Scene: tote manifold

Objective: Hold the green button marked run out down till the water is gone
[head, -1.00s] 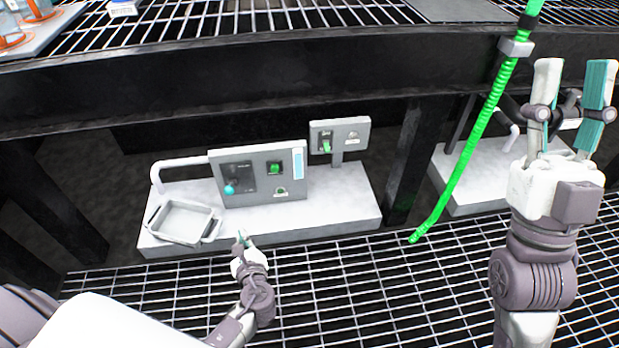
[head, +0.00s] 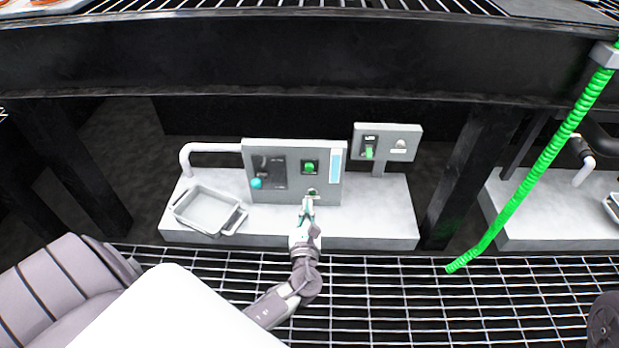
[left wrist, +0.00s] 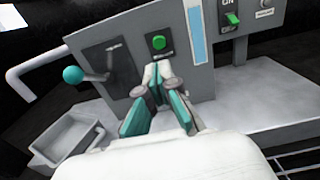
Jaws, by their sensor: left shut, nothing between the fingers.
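The green button (head: 310,167) sits on the upper middle of a grey upright panel (head: 325,195). In the left wrist view the button (left wrist: 159,42) shows uncovered, with a small label below it too blurred to read. A pale blue strip (head: 336,166), like a level window, runs down the panel to its right. My left gripper (head: 309,200) is shut and empty, in front of the lower panel. In the left wrist view its fingertips (left wrist: 158,68) appear just below the button; I cannot tell whether they touch the panel. My right gripper is out of view.
A lever with a teal knob (head: 256,183) is left of the button. A grey tray (head: 208,210) stands at the panel's left. A smaller box with a green switch (head: 369,153) is at right. A dark beam (head: 300,60) crosses above. A green hose (head: 530,180) hangs right.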

